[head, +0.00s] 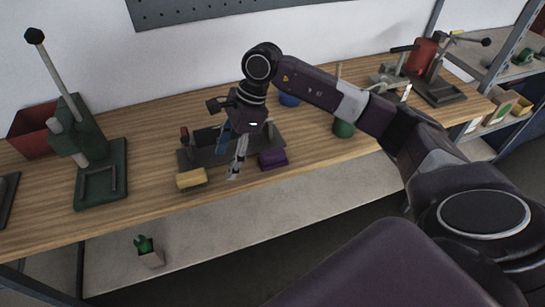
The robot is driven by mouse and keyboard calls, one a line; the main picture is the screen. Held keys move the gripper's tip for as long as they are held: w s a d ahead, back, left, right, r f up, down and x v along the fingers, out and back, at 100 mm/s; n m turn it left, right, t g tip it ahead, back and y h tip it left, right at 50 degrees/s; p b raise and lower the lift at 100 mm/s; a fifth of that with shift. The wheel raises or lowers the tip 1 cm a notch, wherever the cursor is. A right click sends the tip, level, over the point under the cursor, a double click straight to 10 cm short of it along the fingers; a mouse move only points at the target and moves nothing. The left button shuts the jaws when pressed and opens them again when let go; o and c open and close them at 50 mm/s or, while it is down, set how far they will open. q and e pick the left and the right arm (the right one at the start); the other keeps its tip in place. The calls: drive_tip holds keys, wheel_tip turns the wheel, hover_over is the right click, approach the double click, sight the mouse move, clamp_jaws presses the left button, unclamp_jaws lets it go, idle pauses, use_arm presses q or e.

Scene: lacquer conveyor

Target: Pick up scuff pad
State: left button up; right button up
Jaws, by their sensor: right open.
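A purple block-like pad (272,158), which looks like the scuff pad, lies near the front edge of the wooden bench. My right gripper (236,168) points down just to the left of it, apart from it, with its fingers over the bench's front edge. The gripper is open and nothing shows between its fingers. My left gripper is not in view.
A dark grey fixture (204,154) stands behind the gripper. A green lever press (95,165) and a red bin (33,130) are at left. Blue (289,99) and green (343,129) round items lie behind my right arm. A lower shelf (210,229) runs beneath the wooden bench (140,202).

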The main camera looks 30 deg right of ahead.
sight(273, 152)
drive_tip(key=d+h, duration=0.1)
drive_tip(key=d, duration=0.3)
drive_tip(key=d+r+h, duration=0.1)
drive_tip(key=d+h, duration=0.1)
drive_tip(key=d, duration=0.3)
drive_tip(key=d+g+h, duration=0.1)
drive_tip(key=d, duration=0.3)
drive_tip(key=shift+s+d+r+h, duration=0.25)
drive_tip(key=shift+s+r+h, duration=0.05)
drive_tip(key=shift+r+h, duration=0.1)
drive_tip(key=shift+s+d+f+m, duration=0.1)
drive_tip(key=shift+d+f+m, duration=0.05)
drive_tip(key=shift+f+m, duration=0.15)
drive_tip(key=f+p, duration=0.1)
drive_tip(key=f, duration=0.1)
drive_tip(key=f+p, duration=0.1)
drive_tip(key=f, duration=0.1)
drive_tip(key=f+p, duration=0.1)
drive_tip(key=f, duration=0.1)
drive_tip(key=shift+a, duration=0.3)
drive_tip(key=shift+f, duration=0.55)
drive_tip(key=shift+c, duration=0.4)
drive_tip(key=c, duration=1.2)
drive_tip(key=shift+o, duration=0.2)
drive_tip(key=shift+r, duration=0.15)
